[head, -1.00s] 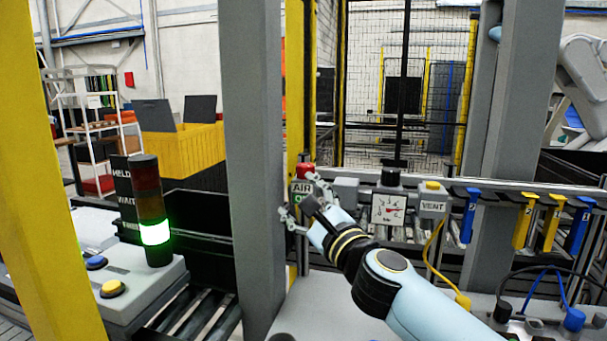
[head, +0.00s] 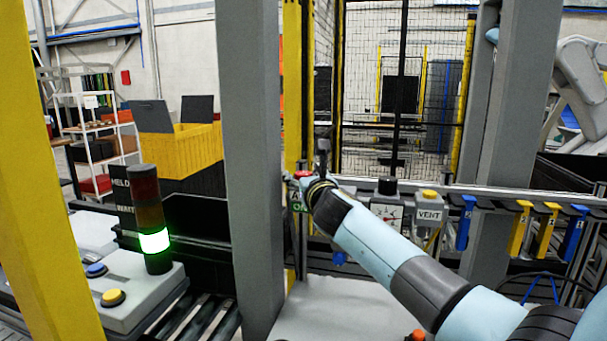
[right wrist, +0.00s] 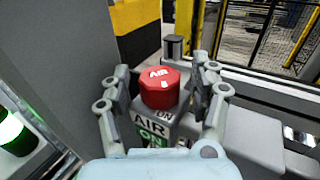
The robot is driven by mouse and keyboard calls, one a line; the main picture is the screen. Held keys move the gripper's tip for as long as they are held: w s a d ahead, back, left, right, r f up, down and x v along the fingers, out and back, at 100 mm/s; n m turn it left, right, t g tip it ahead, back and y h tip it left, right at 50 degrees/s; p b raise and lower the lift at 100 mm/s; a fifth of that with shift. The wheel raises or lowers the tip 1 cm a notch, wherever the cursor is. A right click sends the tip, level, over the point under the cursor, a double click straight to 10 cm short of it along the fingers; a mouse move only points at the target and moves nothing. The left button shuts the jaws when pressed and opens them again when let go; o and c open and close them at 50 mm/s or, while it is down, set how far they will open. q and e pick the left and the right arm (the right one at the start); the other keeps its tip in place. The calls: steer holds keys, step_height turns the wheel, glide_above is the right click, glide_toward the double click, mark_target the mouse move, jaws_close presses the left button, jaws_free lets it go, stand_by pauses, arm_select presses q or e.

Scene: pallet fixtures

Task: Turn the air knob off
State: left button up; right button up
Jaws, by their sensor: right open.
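The red air knob (right wrist: 160,88) sits on a grey housing with an AIR label and a green ON plate (right wrist: 152,138) in the right wrist view. My right gripper (right wrist: 164,84) is open, with one finger on each side of the knob; I cannot tell whether they touch it. In the head view the knob (head: 301,174) shows as a small red patch beside the grey post, and my right arm and wrist partly hide its label. My left gripper is not in view.
A grey post (head: 250,150) stands just left of the knob. A lit green stack light (head: 154,240) stands at the left.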

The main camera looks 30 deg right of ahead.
steer(key=shift+w+d, duration=0.1)
steer(key=shift+w, duration=0.25)
steer(key=c, duration=1.2)
steer(key=shift+f+m+h+b, duration=0.15)
steer(key=shift+m+h+b, duration=0.25)
steer(key=shift+b, duration=0.3)
steer(key=m+g+h+b, duration=0.3)
steer(key=b, duration=0.2)
steer(key=m+g+h+b, duration=0.2)
steer(key=g+h+b, duration=0.1)
steer(key=h+b, duration=0.1)
steer(key=shift+f+m+b, duration=0.15)
steer(key=shift+m+b, duration=0.25)
steer(key=shift+b, duration=0.2)
steer(key=shift+r+m+g+h+b, duration=0.2)
steer(key=shift+m+g+h+b, duration=0.3)
steer(key=shift+b, duration=0.3)
